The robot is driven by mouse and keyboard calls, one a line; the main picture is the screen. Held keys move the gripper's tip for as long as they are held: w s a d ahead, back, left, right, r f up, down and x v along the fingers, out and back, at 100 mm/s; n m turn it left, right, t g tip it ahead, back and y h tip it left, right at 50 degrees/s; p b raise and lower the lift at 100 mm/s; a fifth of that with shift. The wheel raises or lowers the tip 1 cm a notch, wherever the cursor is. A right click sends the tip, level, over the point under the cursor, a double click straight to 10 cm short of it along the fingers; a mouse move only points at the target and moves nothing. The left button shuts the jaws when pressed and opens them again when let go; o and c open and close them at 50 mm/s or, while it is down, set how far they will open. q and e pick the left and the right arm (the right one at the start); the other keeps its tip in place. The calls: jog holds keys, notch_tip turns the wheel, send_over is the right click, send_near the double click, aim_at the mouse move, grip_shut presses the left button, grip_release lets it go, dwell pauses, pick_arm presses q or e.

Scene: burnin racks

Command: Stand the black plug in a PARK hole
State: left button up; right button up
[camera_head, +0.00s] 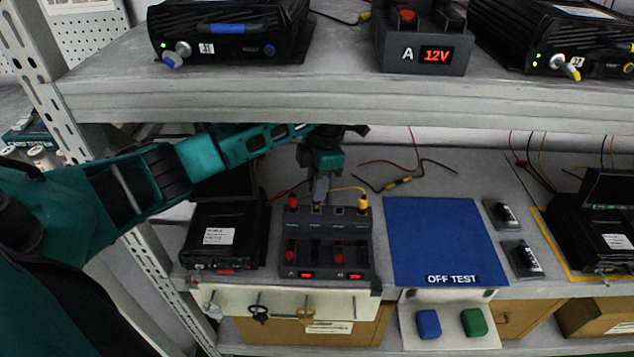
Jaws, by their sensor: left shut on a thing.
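My left gripper (318,196) reaches in under the upper shelf and points down over the back row of the black power station (325,259). It is shut on the black plug, which is mostly hidden between the fingers. The fingertips are at the back row, between a red plug (293,203) on the left and a yellow plug (363,204) on the right. I cannot tell whether the black plug is in a hole. A small pale-edged hole (338,211) shows right of the fingertips. No PARK lettering is readable. My right gripper is not in view.
A black unit (222,236) stands left of the station. A blue OFF TEST mat (440,240) lies bare to the right, with two small devices (522,258) beyond it. The upper shelf edge (330,103) hangs above my arm. Loose wires (405,178) lie behind.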

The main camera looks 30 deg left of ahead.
pick_arm(q)
jog(key=shift+f, duration=0.15)
dwell(0.4)
dwell(0.4)
jog(key=shift+f+b, duration=0.3)
jog(key=shift+f, duration=0.15)
dwell(0.5)
jog(key=shift+f, duration=0.35)
jog(key=shift+f, duration=0.1)
dwell(0.4)
jog(key=shift+f+b, duration=0.3)
jog(key=shift+b, duration=0.15)
